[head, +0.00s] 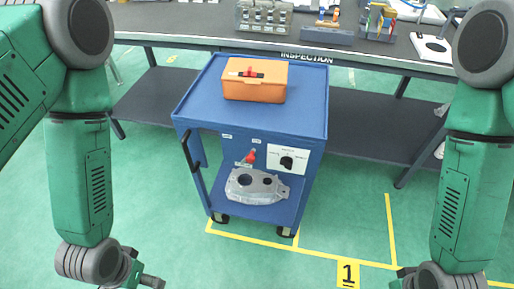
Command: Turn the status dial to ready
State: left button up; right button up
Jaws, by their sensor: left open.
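The status dial (286,162) is a black knob on a white plate (303,154) with small markings. The plate is on the front panel of a blue cart (315,125), right of a red-handled switch (250,157). The plate's words are too small to read, so I cannot tell which mark the knob points at. My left gripper (146,280) is open and empty, low at the bottom left, well apart from the dial. My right gripper (402,279) shows only in part at the bottom right edge, apart from the cart.
An orange case (255,80) sits on the cart top. A grey aluminium casting (256,187) lies on the cart's lower shelf. Behind stands the inspection table (190,22) with fixtures and parts. Green floor with yellow lines is clear in front of the cart.

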aim_at(286, 162)
jog(key=k+l+z, duration=0.25)
jog(key=l+z, duration=0.25)
jog(key=k+l+z, duration=0.1)
jog(key=l+z, duration=0.15)
jog(key=l, duration=0.15)
